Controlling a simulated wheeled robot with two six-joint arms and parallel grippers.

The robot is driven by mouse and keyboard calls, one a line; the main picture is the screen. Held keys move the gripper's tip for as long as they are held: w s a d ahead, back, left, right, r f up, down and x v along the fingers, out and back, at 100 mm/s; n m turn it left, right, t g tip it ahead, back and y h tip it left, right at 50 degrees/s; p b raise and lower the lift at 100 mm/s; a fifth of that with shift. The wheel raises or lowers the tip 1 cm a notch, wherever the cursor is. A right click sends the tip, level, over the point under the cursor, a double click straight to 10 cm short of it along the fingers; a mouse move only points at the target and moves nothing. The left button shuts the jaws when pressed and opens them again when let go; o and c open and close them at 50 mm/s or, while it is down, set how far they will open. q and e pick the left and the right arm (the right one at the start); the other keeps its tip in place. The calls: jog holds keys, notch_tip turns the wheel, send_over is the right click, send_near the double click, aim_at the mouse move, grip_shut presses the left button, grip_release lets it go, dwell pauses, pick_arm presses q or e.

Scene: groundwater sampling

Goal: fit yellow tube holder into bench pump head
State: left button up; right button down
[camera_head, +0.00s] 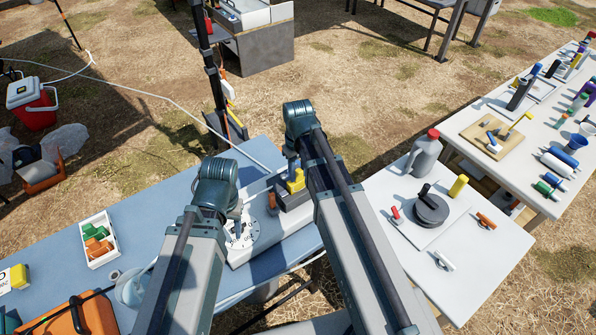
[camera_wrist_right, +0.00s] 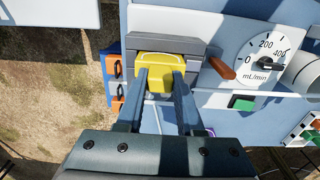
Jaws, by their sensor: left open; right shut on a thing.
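The yellow tube holder (camera_wrist_right: 159,58) is between the fingertips of my right gripper (camera_wrist_right: 160,82), which is shut on it. The holder sits at the slot of the grey bench pump head (camera_wrist_right: 193,47), with grey blocks around it; I cannot tell whether it is fully seated. In the head view, the yellow holder (camera_head: 296,183) shows over the dark pump head (camera_head: 293,200), partly hidden by my right arm. My left gripper (camera_head: 238,226) is open and empty, left of the pump head near the flow dial (camera_head: 243,235).
An orange-brown lever (camera_wrist_right: 221,67) is beside the pump head, with the mL/min dial (camera_wrist_right: 264,58) to its right. A white tray (camera_head: 98,240) holds green and orange pieces. A side table (camera_head: 480,265) carries a grey jug (camera_head: 424,157).

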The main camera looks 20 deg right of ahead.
aim_at(298, 179)
pick_arm(q)
jog(key=shift+f+b, duration=1.9)
jog(key=shift+f, duration=0.05)
pick_arm(e)
jog(key=shift+f, duration=1.95)
pick_arm(q)
jog(key=shift+r, duration=0.1)
pick_arm(e)
jog(key=shift+c, duration=2.3)
grip_release()
pick_arm(q)
jog(key=shift+r, duration=0.1)
pick_arm(e)
jog(key=shift+r, duration=0.15)
notch_tip(298, 179, up, 14)
jog(key=p, duration=1.4)
pick_arm(q)
notch_tip(298, 179, up, 14)
jog(key=shift+f, duration=0.2)
pick_arm(e)
jog(key=shift+f, duration=0.2)
